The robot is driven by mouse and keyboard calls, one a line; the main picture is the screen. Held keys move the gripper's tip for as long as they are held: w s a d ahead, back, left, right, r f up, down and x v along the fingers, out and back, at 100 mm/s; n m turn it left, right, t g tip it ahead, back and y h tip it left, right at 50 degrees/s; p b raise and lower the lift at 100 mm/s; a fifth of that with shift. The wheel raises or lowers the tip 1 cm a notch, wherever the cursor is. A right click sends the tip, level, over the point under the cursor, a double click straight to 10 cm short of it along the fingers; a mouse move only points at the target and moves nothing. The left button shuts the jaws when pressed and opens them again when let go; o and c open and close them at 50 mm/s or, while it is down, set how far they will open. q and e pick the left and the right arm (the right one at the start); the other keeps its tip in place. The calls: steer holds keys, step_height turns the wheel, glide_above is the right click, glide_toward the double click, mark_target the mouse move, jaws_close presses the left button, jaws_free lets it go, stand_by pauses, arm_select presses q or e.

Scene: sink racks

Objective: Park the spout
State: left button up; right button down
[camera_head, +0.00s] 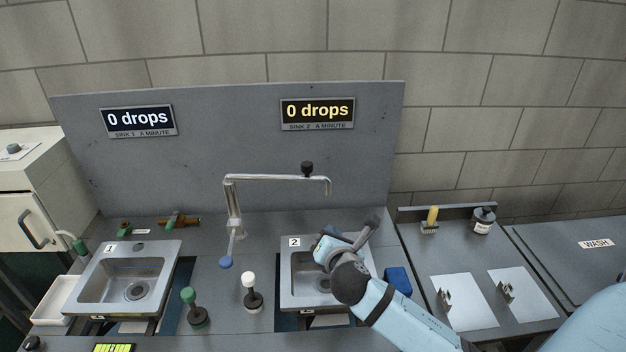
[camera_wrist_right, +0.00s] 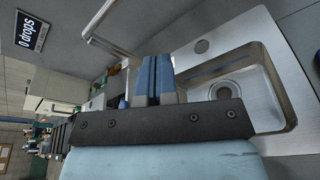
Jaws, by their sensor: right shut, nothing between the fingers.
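The chrome spout (camera_head: 275,178) extends right from its upright post (camera_head: 234,208). Its downturned tip is toward the back of sink 2 (camera_head: 287,292); whether it is over the bowl is hard to tell. A black knob (camera_head: 307,168) shows near the spout's outer end. A blue-ended lever (camera_head: 226,262) is at the post's foot. My right gripper (camera_head: 322,240) is over sink 2, below and apart from the spout, pointing left. In the right wrist view its blue fingers (camera_wrist_right: 157,78) are shut and empty, with the spout (camera_wrist_right: 112,46) beyond. My left gripper is out of view.
Sink 1 (camera_head: 82,298) is at left. A green knob (camera_head: 189,295) and white knob (camera_head: 249,279) stand between the sinks. A blue block (camera_head: 398,280) lies right of sink 2. Both signs, sink 1 (camera_head: 138,119) and sink 2 (camera_head: 317,112), read 0 drops.

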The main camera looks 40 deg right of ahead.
steer(key=w+d+r+n+t, duration=0.1)
steer(key=w+r+n+t, duration=0.1)
steer(key=w+r+n, duration=0.3)
steer(key=n+p, duration=0.2)
steer(key=p, duration=0.1)
glide_toward(309, 170)
steer(key=shift+t, duration=0.3)
steer(key=x, duration=0.6)
steer(key=shift+w+d+f, duration=0.1)
steer(key=shift+w+f, duration=0.05)
steer(key=shift+w, duration=0.2)
steer(key=shift+w+d+f, duration=0.1)
steer(key=shift+w+d, duration=0.1)
steer(key=shift+w, duration=0.2)
